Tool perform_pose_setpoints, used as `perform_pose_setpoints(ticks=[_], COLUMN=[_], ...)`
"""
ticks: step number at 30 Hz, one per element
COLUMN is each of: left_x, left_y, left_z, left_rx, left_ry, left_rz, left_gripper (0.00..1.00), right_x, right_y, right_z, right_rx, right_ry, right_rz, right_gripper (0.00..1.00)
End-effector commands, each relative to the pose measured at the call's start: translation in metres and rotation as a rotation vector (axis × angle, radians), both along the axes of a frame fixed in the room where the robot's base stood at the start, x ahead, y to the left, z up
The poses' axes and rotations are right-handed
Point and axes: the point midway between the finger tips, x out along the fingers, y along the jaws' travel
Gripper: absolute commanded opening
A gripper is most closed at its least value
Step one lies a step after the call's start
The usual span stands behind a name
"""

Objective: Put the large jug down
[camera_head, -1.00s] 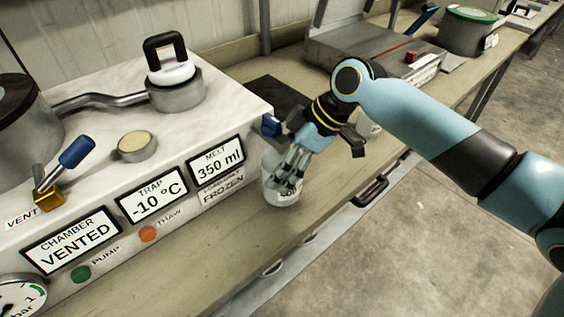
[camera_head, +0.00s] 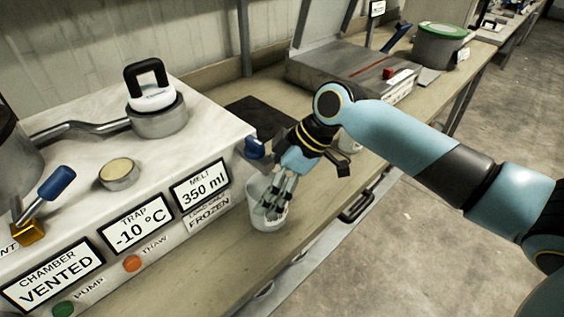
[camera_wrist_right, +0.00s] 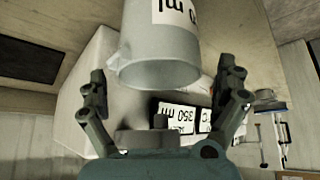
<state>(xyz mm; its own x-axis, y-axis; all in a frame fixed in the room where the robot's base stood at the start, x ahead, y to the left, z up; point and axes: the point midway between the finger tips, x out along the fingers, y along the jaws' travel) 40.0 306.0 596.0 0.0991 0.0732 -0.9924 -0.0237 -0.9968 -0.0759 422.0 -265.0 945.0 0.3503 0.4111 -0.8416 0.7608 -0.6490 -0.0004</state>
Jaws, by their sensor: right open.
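The large jug (camera_head: 268,215), pale and translucent, appears to stand upright on the bench just in front of the white machine. In the right wrist view the jug (camera_wrist_right: 160,50) fills the upper middle, with its open rim towards the camera and part of a label showing "ml". My right gripper (camera_head: 274,198) overlaps the jug in the head view. In the wrist view its fingers (camera_wrist_right: 165,90) are spread wide, one on each side of the jug's rim, with gaps showing. The jug's base is hidden in the wrist view. My left gripper is out of view.
The machine's front panel (camera_head: 140,228) is close on the left of the jug. A second pale vessel (camera_head: 349,143) stands partly hidden behind my right arm. A dark mat (camera_head: 256,117) lies behind. The bench's front edge has a black handle (camera_head: 358,206). Bare bench (camera_head: 225,262) lies nearer.

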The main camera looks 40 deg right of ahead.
Motion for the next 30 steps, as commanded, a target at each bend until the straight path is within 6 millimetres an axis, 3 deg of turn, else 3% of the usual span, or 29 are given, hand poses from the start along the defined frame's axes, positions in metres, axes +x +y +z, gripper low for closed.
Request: perform_pose_setpoints(ticks=[9, 15, 30], left_x=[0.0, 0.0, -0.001], left_y=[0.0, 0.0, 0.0], left_z=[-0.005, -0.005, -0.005], left_rx=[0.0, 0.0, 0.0], left_ry=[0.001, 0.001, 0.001], left_rz=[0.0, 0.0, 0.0], left_gripper=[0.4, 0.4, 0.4], right_x=[-0.026, -0.035, -0.039], right_y=[-0.031, -0.042, -0.045], right_z=[0.059, 0.084, 0.093], right_rx=[-0.01, -0.006, 0.0], right_ry=[-0.001, 0.0, 0.0], right_rz=[0.005, 0.002, 0.001], right_gripper=[1.0, 1.0, 1.0])
